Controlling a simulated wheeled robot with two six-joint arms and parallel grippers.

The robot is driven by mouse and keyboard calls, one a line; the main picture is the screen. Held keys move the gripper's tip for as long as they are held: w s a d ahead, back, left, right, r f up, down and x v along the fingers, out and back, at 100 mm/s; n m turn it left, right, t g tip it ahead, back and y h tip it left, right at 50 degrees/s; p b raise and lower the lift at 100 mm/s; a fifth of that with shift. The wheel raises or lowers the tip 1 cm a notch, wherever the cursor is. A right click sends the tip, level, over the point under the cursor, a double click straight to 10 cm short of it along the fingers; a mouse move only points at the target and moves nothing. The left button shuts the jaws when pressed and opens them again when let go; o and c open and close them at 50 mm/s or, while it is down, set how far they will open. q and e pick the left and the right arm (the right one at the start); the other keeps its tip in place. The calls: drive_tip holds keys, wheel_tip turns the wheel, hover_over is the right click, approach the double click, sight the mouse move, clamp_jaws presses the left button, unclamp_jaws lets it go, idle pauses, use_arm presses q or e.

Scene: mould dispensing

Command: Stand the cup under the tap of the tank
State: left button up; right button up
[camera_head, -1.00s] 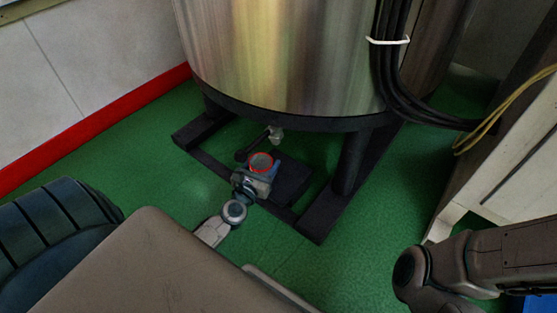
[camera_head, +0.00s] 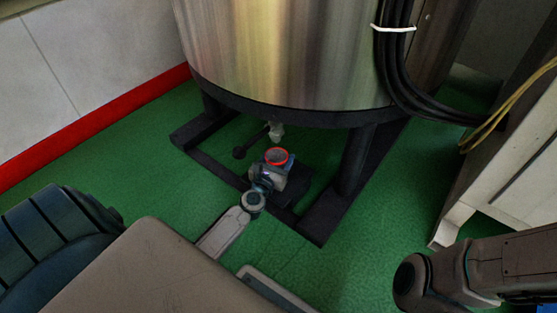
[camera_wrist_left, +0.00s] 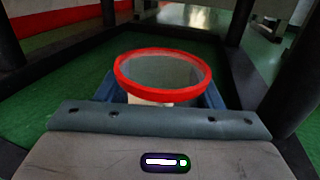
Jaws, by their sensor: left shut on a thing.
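The cup (camera_head: 277,157) is pale with a red rim. It stands upright in my left gripper (camera_head: 272,177), which is shut on it at the front edge of the tank's base. In the left wrist view the cup's open mouth (camera_wrist_left: 163,72) faces up between the blue fingers. The tank (camera_head: 290,60) is a large shiny metal cylinder on dark legs. Its small tap (camera_head: 277,131) hangs below its bottom edge, with a dark lever to the left. The cup appears just below the tap in the picture, on my side of it. My right gripper is out of view.
A dark frame (camera_head: 325,224) runs around the tank's feet, with a dark leg (camera_head: 355,160) to the right of the cup. Green floor (camera_head: 395,195) is clear to the right. Black cables (camera_head: 395,75) hang down the tank. A white cabinet (camera_head: 500,165) stands at right.

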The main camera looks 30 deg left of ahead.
use_arm(q)
drive_tip(key=shift+f, duration=0.15)
drive_tip(key=o, duration=1)
drive_tip(key=shift+c, duration=0.2)
drive_tip(key=shift+r, duration=0.25)
drive_tip(key=s+d, duration=0.2)
drive_tip(key=s, duration=0.9)
drive_tip(key=shift+s, duration=0.4)
drive_tip(key=shift+d, duration=0.1)
